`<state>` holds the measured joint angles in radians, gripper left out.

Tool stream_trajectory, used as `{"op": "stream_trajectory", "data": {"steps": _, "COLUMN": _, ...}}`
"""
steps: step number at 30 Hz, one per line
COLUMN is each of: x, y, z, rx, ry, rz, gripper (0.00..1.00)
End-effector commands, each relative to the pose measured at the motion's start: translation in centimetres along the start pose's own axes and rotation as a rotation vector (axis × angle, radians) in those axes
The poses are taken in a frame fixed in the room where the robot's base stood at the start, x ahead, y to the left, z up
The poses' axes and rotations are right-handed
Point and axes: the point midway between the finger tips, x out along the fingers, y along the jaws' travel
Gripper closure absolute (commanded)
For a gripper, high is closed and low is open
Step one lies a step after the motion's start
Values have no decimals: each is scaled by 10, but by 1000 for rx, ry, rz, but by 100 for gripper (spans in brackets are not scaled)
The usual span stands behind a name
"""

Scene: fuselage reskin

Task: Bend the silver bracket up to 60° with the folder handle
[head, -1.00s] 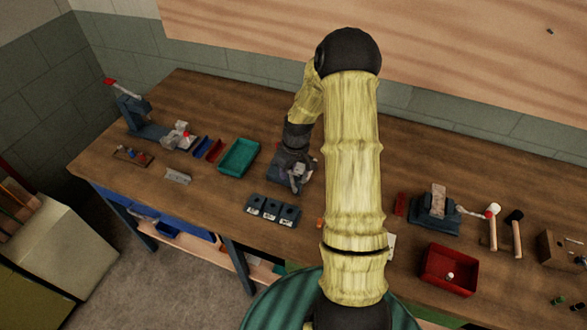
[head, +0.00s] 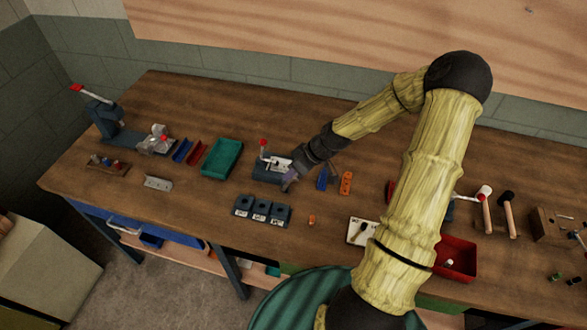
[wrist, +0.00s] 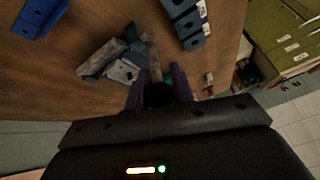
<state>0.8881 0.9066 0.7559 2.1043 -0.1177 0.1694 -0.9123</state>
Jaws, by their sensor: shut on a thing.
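The folder (head: 266,173) is a small dark-grey tool at the middle of the bench, with a red-knobbed lever standing at its back left. The silver bracket (head: 279,162) seems to be the pale flat piece on top of it; it also shows in the wrist view (wrist: 123,71). Its bend angle cannot be read. My gripper (head: 289,184) is low at the folder's right front side. In the wrist view, its purple fingers (wrist: 158,88) are closed around the dark end of a bar, which looks like the folder handle (wrist: 151,50). The fingers partly hide the grip.
Dark blocks (head: 262,210) stand in front of the folder. A teal tray (head: 222,158) is to its left, and blue and orange parts (head: 346,183) are to its right. Another silver angle piece (head: 158,184) lies further left. Open bench separates these items.

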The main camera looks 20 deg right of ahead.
Motion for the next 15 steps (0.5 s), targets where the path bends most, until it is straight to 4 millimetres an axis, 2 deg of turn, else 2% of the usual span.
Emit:
{"op": "stream_trajectory", "data": {"steps": 6, "x": -1, "y": 7, "z": 22, "rx": 0, "ry": -6, "rz": -1, "gripper": 100}}
{"op": "stream_trajectory", "data": {"steps": 15, "x": 0, "y": 14, "z": 41, "rx": -1, "ry": -7, "rz": -1, "gripper": 100}}
